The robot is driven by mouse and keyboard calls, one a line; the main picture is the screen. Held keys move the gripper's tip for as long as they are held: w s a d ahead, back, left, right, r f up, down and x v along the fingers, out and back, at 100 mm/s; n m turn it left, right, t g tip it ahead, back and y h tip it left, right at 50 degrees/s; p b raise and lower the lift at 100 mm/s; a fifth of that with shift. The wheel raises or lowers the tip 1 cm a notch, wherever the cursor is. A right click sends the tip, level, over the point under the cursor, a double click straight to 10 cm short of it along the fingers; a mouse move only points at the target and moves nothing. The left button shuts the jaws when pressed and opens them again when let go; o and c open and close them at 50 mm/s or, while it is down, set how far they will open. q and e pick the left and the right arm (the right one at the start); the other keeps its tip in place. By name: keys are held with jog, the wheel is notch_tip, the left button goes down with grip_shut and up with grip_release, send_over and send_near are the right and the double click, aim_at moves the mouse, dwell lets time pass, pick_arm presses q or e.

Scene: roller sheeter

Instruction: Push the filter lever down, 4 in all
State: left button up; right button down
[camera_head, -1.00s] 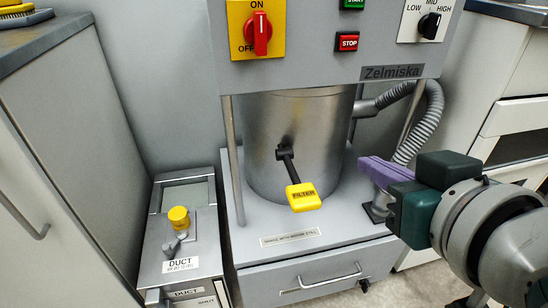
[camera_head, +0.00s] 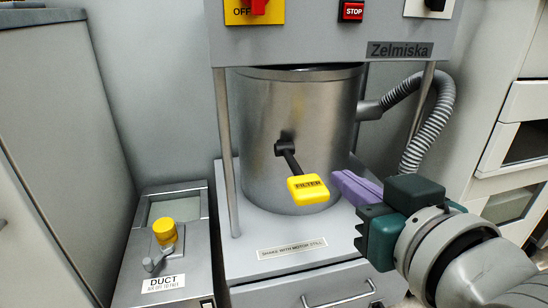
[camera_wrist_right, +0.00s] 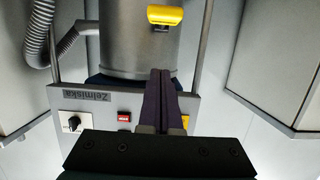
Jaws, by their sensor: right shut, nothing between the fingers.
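The yellow handle also shows at the top of the right wrist view (camera_wrist_right: 166,17). My right gripper (camera_head: 340,180) has purple fingers, shut and empty. In the head view its tips are just right of the yellow handle, with a small gap in the picture. In the right wrist view the closed fingertips (camera_wrist_right: 160,72) point toward the drum, below the handle. My left gripper is not in view.
A grey duct box (camera_head: 165,245) with a yellow knob (camera_head: 164,232) stands to the left. A ribbed hose (camera_head: 432,125) runs from the drum at the right. Panel controls, including the red STOP button (camera_head: 352,11), are above. A drawer with a handle (camera_head: 340,296) is below.

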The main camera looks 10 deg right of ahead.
jog(key=b, duration=0.5)
send_over(315, 193)
notch_tip(315, 193, down, 3)
jog(key=shift+s+r, duration=0.1)
notch_tip(315, 193, down, 3)
jog(key=shift+f+b, duration=0.1)
jog(key=shift+b, duration=1.1)
jog(key=shift+f, duration=0.25)
